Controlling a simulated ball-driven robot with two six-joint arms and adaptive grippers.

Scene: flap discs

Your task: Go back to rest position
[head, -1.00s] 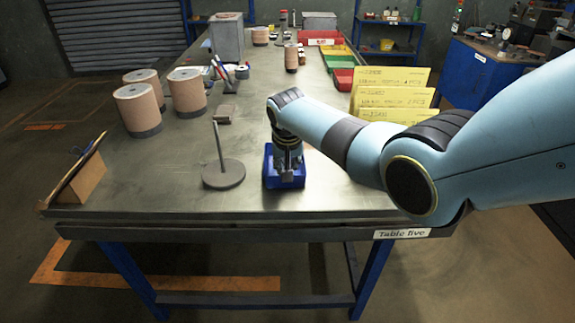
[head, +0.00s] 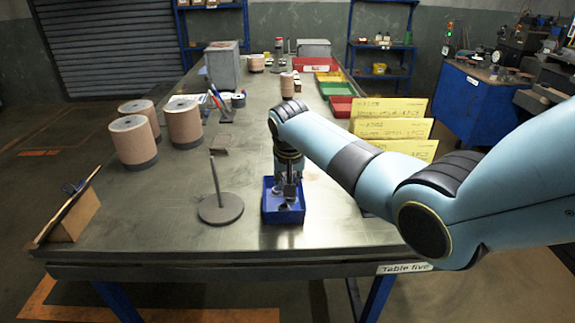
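My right gripper (head: 289,192) points down over the small blue bin (head: 284,217) near the front edge of the table. Its fingers are small and dark against the bin, so I cannot tell whether they are open or shut or hold anything. My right arm comes in from the right across the table. A dark disc-shaped base with an upright rod (head: 220,207) stands on the table just left of the bin, apart from the gripper. My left gripper is not in view.
The table (head: 150,225) has clear room at front left. A tilted board (head: 72,214) stands at its left edge. Several tan cylinders (head: 184,124) stand behind. Yellow card files (head: 392,125) stand behind my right arm. Coloured bins (head: 335,88) line the right side.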

